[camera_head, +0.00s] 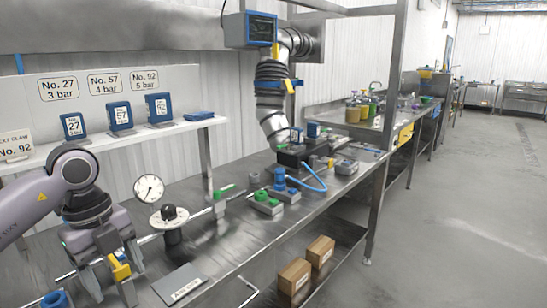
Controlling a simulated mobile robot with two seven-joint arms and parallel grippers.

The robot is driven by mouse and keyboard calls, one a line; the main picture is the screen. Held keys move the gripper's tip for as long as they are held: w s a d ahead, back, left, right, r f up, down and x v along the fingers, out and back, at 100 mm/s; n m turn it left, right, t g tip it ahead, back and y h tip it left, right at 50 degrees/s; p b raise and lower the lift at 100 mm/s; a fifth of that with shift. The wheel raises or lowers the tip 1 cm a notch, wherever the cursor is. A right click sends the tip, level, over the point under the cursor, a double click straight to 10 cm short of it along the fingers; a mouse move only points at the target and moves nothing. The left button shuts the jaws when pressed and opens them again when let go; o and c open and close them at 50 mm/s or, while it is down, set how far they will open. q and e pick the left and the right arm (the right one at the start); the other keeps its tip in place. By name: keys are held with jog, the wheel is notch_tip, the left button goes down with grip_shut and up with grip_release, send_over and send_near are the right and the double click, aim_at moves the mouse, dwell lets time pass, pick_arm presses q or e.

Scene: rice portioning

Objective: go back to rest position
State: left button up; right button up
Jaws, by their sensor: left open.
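My left arm comes in from the left edge, and its gripper (108,288) points down over the near left part of the steel bench (215,255). The jaws are open, with one finger on each side and no object clearly seen between them. A small yellow part (120,269) shows at the right finger; I cannot tell whether it belongs to the gripper. My right gripper is not in view.
A pressure gauge (149,188) and black knob (169,212) stand right of the gripper. A blue round part (55,299) lies below left. A shelf (120,138) holds blue numbered boxes. Valve fittings (279,181) and a jointed machine arm (270,95) stand farther back.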

pick_arm(q)
jog(key=s+d+f+t+h, duration=0.1)
jog(key=s+d+h, duration=0.2)
jog(key=d+h, duration=0.75)
jog(key=s+d+f+t+h, duration=0.1)
jog(key=s+d+t+h, duration=0.15)
jog(key=d+h, duration=0.8)
jog(key=w+a+f+n+t+y, duration=0.2)
jog(key=a+f+n+t+y, duration=0.5)
jog(key=f+n+t+y, duration=0.65)
jog(key=s+a+f+n+g+y, duration=0.3)
jog(key=s+f, duration=0.3)
jog(key=f, duration=0.2)
jog(key=s+a+f+n+g+y, duration=0.3)
jog(key=s+a+f+n, duration=0.1)
jog(key=s+f+n, duration=0.2)
notch_tip(320, 180, down, 2)
jog(key=shift+s+a+f+g+y, duration=0.15)
jog(key=shift+s+a+g+y, duration=0.2)
jog(key=shift+s, duration=0.45)
jog(key=c, duration=0.5)
jog(key=shift+a, duration=0.1)
